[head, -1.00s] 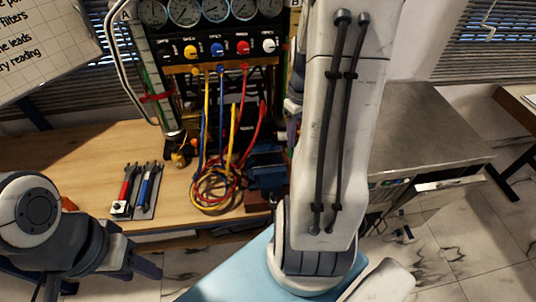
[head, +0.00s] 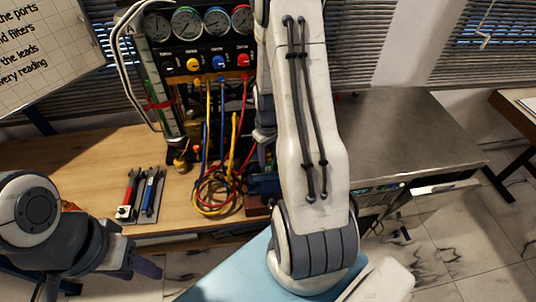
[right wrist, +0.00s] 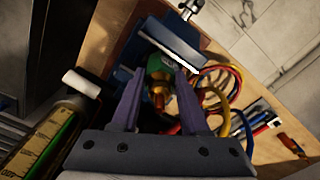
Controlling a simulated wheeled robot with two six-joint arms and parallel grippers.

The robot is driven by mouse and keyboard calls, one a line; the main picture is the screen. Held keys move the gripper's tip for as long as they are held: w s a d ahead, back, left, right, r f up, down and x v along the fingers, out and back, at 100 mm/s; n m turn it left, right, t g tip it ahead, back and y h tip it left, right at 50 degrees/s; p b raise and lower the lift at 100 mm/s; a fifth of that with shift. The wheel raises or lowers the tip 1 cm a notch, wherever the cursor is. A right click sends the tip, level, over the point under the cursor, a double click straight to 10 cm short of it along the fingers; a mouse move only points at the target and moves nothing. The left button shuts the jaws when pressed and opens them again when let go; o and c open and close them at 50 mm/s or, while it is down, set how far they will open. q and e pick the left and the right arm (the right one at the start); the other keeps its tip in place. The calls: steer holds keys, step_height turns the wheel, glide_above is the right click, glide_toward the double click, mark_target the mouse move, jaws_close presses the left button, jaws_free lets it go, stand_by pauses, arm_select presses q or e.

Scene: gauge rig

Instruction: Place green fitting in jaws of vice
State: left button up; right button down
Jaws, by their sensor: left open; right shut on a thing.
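In the right wrist view, my right gripper (right wrist: 160,76) is shut on the green fitting (right wrist: 157,63), which has a brass-coloured end (right wrist: 160,96) toward the palm. The fitting is beside a metal-edged jaw of the blue vice (right wrist: 172,38). Whether it sits between both jaws I cannot tell. In the head view, the blue vice (head: 264,186) shows at the bench's front edge, partly hidden by my right arm. That arm also hides the fitting and most of the right gripper. My left gripper (head: 148,268) is open and empty, low at the left, in front of the bench.
The gauge panel (head: 205,60) stands at the back of the wooden bench (head: 100,160). Coloured hoses (head: 218,192) hang from it and coil beside the vice. Tools lie on a dark mat (head: 157,208) to the left. A grey metal cabinet (head: 400,130) stands right.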

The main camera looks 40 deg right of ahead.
steer(key=shift+f+b, duration=0.5)
steer(key=shift+f, duration=0.1)
steer(key=shift+c, duration=2.1)
jaws_free()
steer(key=shift+r+p, duration=0.5)
steer(key=shift+r, duration=0.1)
step_height(320, 180, up, 12)
steer(key=b, duration=0.3)
